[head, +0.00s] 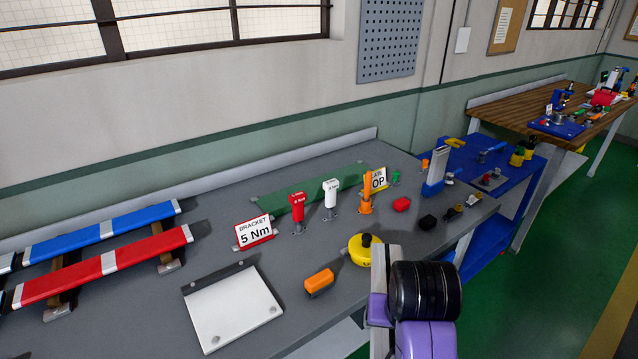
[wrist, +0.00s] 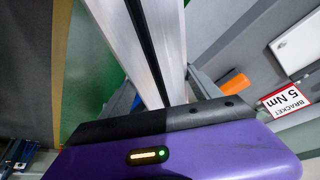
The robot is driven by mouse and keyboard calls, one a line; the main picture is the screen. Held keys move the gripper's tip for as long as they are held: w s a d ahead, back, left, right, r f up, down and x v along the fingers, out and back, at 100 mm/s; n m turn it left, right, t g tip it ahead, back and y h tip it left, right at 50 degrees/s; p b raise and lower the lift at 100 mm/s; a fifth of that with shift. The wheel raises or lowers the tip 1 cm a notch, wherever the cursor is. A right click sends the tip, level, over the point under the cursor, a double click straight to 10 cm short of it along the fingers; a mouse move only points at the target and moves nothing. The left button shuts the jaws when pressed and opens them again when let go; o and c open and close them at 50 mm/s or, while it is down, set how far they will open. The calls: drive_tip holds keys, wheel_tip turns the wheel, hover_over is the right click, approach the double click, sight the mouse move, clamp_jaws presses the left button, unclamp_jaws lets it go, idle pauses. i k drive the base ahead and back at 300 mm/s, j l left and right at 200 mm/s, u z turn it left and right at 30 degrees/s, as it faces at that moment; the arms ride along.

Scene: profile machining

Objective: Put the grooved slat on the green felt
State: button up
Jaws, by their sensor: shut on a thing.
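The grooved slat is a long silver bar with a dark groove along it (wrist: 112,22). My gripper (wrist: 165,115) is shut on it in the wrist view, and the bar runs from the jaws to the top edge. In the head view a grey end of the slat (head: 378,268) shows beside my purple gripper (head: 378,310), at the front edge of the grey bench. The rest of the slat is hidden or out of frame. The green felt (head: 268,203) is a long strip lying at the back of the bench, apart from the slat and partly hidden by standing tools.
Red (head: 297,205), white (head: 331,192) and orange (head: 366,188) drivers stand before the felt. A bracket sign (head: 254,232), orange block (head: 319,282), yellow round item (head: 364,250) and white plate (head: 233,308) lie nearer. Red and blue bars (head: 105,265) are at left.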

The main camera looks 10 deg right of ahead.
sight(321, 186)
drive_tip(key=i+l+u, duration=0.1)
drive_tip(key=l, duration=0.35)
drive_tip(key=i+l+u, duration=0.15)
drive_tip(key=l, duration=0.3)
drive_tip(key=i+l+u, duration=0.1)
drive_tip(key=i+l, duration=0.15)
drive_tip(key=l, duration=0.25)
drive_tip(key=i+l+u, duration=0.15)
drive_tip(key=l, duration=0.35)
drive_tip(key=l+u, duration=0.1)
drive_tip(key=l, duration=0.4)
